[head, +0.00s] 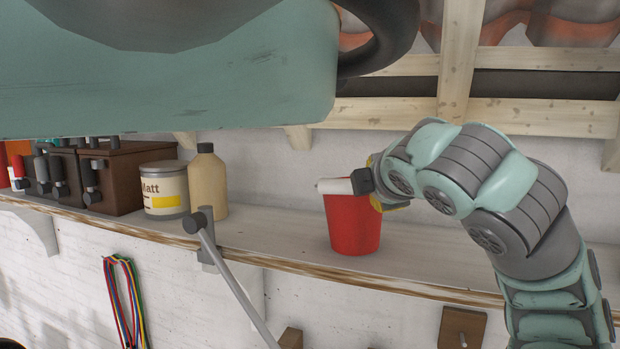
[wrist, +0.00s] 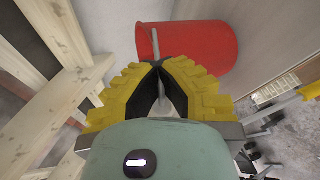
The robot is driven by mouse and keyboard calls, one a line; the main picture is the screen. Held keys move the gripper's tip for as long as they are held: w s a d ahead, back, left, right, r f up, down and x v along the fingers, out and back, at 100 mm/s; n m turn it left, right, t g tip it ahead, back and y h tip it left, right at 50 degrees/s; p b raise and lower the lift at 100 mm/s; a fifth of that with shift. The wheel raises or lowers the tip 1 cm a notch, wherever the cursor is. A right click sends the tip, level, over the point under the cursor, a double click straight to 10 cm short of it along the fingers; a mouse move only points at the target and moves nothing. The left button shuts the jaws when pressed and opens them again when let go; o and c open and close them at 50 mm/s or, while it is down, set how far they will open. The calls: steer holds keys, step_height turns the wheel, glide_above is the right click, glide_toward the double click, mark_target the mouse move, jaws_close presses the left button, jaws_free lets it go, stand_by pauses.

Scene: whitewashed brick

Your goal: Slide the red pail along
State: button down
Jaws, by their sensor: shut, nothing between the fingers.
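The red pail (head: 354,226) stands upright on the whitewashed shelf (head: 290,240) in the head view. In the wrist view the red pail (wrist: 210,45) lies beyond the fingertips, with its wide rim and part of its inside showing. My gripper (wrist: 160,66) is shut with nothing between its yellow-padded fingers. Its tips overlap the near edge of the pail in the wrist view; whether they touch it I cannot tell. In the head view my arm comes from the right, and the wrist hides the pail's upper right side.
A paint can (head: 165,190) and a tan bottle (head: 207,181) stand left of the pail, with dark brown boxes (head: 112,177) farther left. A grey bar (head: 235,285) is fixed at the shelf's front edge. The shelf between bottle and pail is clear.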

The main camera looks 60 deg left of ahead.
steer(key=shift+s+a, duration=0.25)
steer(key=shift+s, duration=0.05)
steer(key=c, duration=1.7)
jaws_free()
steer(key=o, duration=0.6)
steer(key=shift+o, duration=0.2)
steer(key=shift+w, duration=0.1)
steer(key=shift+d, duration=0.1)
